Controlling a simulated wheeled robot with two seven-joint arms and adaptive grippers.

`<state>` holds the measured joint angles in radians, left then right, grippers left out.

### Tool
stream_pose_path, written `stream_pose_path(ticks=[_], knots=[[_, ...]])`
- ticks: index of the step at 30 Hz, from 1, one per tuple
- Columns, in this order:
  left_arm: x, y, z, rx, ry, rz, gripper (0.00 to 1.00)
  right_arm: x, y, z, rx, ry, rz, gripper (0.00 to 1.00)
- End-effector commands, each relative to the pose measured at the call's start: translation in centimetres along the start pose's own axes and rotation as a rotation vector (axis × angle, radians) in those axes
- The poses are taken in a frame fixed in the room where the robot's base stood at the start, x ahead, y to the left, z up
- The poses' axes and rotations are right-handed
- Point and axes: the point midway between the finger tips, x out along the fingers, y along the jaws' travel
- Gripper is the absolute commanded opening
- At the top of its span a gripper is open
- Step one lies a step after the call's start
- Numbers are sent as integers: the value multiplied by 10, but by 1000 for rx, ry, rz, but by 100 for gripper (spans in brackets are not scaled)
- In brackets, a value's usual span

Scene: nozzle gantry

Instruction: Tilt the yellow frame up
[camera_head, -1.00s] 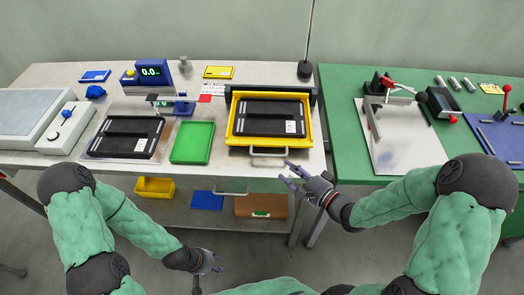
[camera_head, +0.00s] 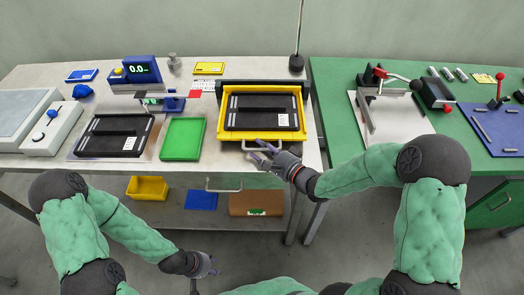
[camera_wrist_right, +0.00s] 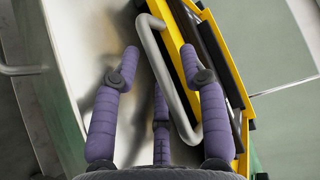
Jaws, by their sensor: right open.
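The yellow frame (camera_head: 222,122) lies flat on the white table, with a black tray (camera_head: 262,112) inside it. A grey bar handle (camera_head: 240,146) is on its front edge. My right gripper (camera_head: 262,148) is open at the right part of this handle. In the right wrist view the handle (camera_wrist_right: 172,85) passes between the spread purple fingers (camera_wrist_right: 165,75); I cannot tell if they touch it. My left gripper (camera_head: 214,265) hangs low in front of the table, far from the frame; its fingers are too small to read.
A green tray (camera_head: 183,139) and another black tray (camera_head: 112,137) lie to the left of the frame. A dark post (camera_head: 297,62) stands behind its right corner. A green table (camera_head: 335,120) with clamps adjoins on the right. The lower shelf holds a yellow bin (camera_head: 147,188).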

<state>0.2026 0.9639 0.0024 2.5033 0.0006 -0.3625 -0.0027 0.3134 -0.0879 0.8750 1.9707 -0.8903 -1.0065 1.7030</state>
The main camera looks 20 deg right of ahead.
Motion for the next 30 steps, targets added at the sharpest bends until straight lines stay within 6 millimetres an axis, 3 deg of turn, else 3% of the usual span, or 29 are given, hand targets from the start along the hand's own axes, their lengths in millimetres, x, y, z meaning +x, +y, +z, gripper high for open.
stream_pose_path(ticks=[5,9,10,20,30], knots=[[0,0,0,0,0,0,40,0,0,0,0,0,0,43],[0,0,0,0,0,0,40,0,0,0,0,0,0,4],[0,0,0,0,0,0,40,0,0,0,0,0,0,0],[-4,1,0,0,0,0,40,-1,-2,0,4,0,3,0],[-37,13,1,0,0,0,40,-4,-26,3,44,0,42,0]])
